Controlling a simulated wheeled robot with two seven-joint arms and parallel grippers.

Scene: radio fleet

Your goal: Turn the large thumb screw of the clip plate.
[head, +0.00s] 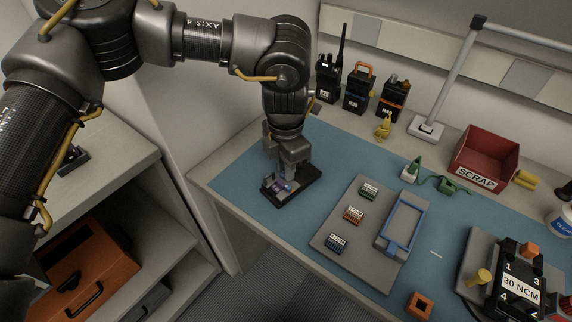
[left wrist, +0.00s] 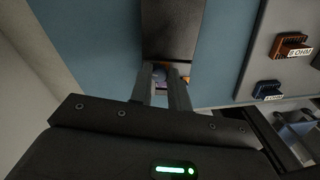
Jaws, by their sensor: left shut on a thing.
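The clip plate (head: 304,184) is a dark block lying on the blue mat, near the mat's left end in the head view. Its black surface also shows in the left wrist view (left wrist: 168,35). My left gripper (head: 285,182) points down over the plate, with its fingers shut on the large thumb screw. Only a small purple-blue part of the thumb screw (left wrist: 160,76) shows at the fingertips in the left wrist view; the fingers hide most of it. My right gripper is in neither view.
A grey board (head: 330,226) with several small labelled blocks and a blue frame (head: 403,225) lies right of the plate. Radios (head: 357,90) stand at the back. A red scrap bin (head: 487,152) is at back right. Bare mat separates plate and board.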

